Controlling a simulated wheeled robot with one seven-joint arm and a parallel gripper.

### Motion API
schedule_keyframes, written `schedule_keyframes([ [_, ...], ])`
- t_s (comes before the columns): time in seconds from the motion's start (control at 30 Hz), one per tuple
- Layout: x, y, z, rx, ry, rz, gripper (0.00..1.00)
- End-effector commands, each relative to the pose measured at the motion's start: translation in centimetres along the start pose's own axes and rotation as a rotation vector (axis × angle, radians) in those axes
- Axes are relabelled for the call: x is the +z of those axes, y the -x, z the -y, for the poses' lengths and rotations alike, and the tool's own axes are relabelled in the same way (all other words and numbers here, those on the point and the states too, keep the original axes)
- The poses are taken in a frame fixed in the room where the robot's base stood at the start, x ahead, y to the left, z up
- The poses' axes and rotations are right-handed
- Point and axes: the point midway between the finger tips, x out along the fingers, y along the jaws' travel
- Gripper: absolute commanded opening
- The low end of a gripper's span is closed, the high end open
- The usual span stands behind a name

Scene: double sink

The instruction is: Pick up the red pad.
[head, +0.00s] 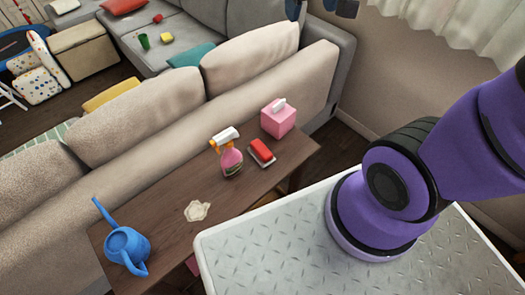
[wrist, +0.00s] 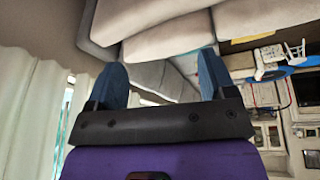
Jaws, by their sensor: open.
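The red pad (head: 260,147) lies on a small dark tray (head: 268,162) with a light rim, on the narrow brown wooden table (head: 165,206) behind the sofa. My gripper (wrist: 163,80) shows in the wrist view with its two blue fingers apart and nothing between them. It faces the sofa and room, and the red pad is not visible in that view. In the head view the gripper is mostly out of frame; dark blue parts at the top edge may be its fingers.
A pink spray bottle (head: 229,158) stands just left of the pad, and a pink tissue box (head: 278,118) behind it. A blue watering can (head: 124,245) and a crumpled pale cloth (head: 197,210) are farther left. The sofa back (head: 190,135) runs along the table's far side.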

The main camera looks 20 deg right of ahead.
Motion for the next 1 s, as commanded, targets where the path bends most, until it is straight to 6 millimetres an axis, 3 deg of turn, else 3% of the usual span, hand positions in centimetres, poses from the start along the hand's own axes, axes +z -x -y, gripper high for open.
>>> schedule_keyframes([
  [0.23,-3.1,-8.0,1.4,0.017,0.038,0.065,0.77],
  [0.5,-4.2,-17.3,3.5,0.013,0.087,0.128,0.77],
  [0.77,-2.7,-26.8,6.0,-0.012,0.133,0.195,0.77],
  [1.0,0.9,-35.4,8.4,-0.054,0.174,0.265,0.77],
])
